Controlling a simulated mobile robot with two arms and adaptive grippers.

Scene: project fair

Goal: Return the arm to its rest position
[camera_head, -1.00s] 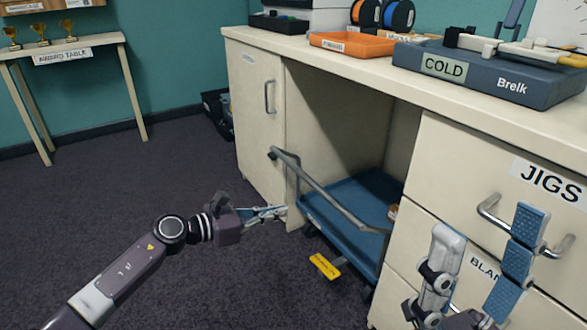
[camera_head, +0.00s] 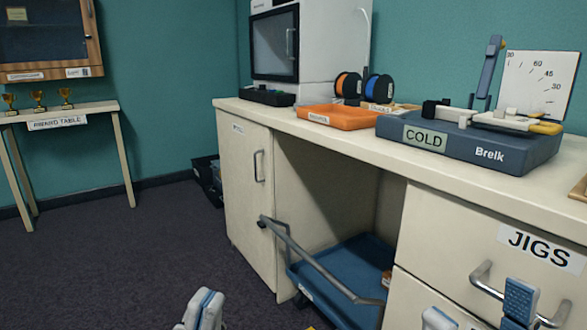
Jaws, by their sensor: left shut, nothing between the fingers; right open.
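My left gripper (camera_head: 203,308) shows only as its fingertips at the bottom edge of the head view, left of the blue cart. The fingers are together with nothing between them, and the rest of the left arm is out of view. My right gripper (camera_head: 480,312) is at the bottom right, in front of the drawers. Its two fingers are spread apart and empty, and its lower part is cut off by the picture edge.
A blue cart (camera_head: 341,260) with a grey handle stands under the cream counter (camera_head: 300,123). The JIGS drawer (camera_head: 470,228) is behind my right gripper. The counter carries an orange tray (camera_head: 340,121) and a COLD device (camera_head: 470,143). Open carpet (camera_head: 130,265) lies at left.

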